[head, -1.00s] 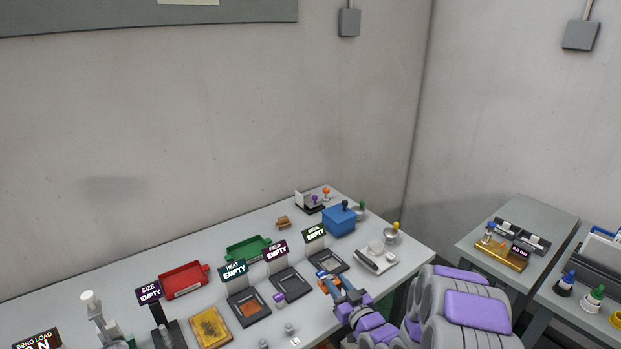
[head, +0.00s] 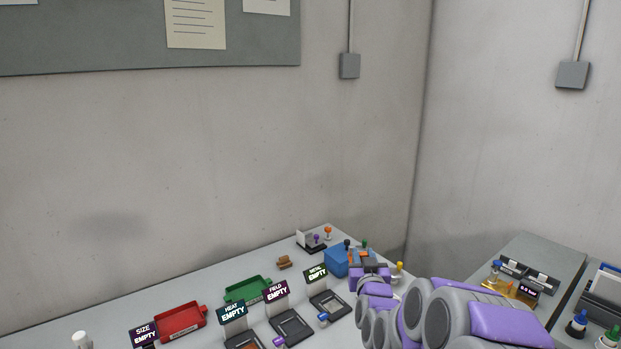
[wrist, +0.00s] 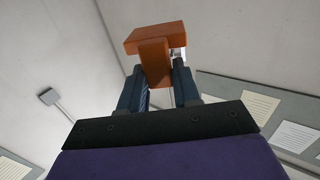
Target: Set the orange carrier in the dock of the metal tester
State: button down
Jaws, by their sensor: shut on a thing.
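The orange carrier (wrist: 153,60) is held between the two fingers of my gripper (wrist: 158,75) in the wrist view, with wall behind it. In the head view my gripper (head: 362,262) is near the back right of the bench, in front of a blue box, and only a little orange shows at it. The metal tester (head: 316,272) has a sign reading EMPTY. Its dark square dock (head: 329,304) lies on the bench below the sign, left of my gripper and apart from it. The dock looks empty.
The field tester (head: 277,291) and heat tester (head: 233,315) stand to the left. A blue box (head: 336,262) is behind my gripper. Green (head: 247,290) and red (head: 180,321) trays lie further left. A small blue-topped thing (head: 323,319) stands near the metal dock.

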jog(key=s+f, duration=0.7)
jog(key=f, duration=0.6)
jog(key=shift+f, duration=0.25)
jog(key=s+a+f+n+g+y+p, duration=0.1)
jog(key=s+a+f+n+g+y, duration=0.2)
jog(key=s+a+f+n+y, duration=0.4)
notch_tip(320, 180, down, 4)
jog(key=a+y, duration=0.2)
jog(key=y, duration=0.1)
jog(key=shift+a+f+y, duration=0.2)
jog(key=shift+f+y, duration=0.05)
jog(key=shift+y, duration=0.05)
jog(key=shift+s, duration=0.1)
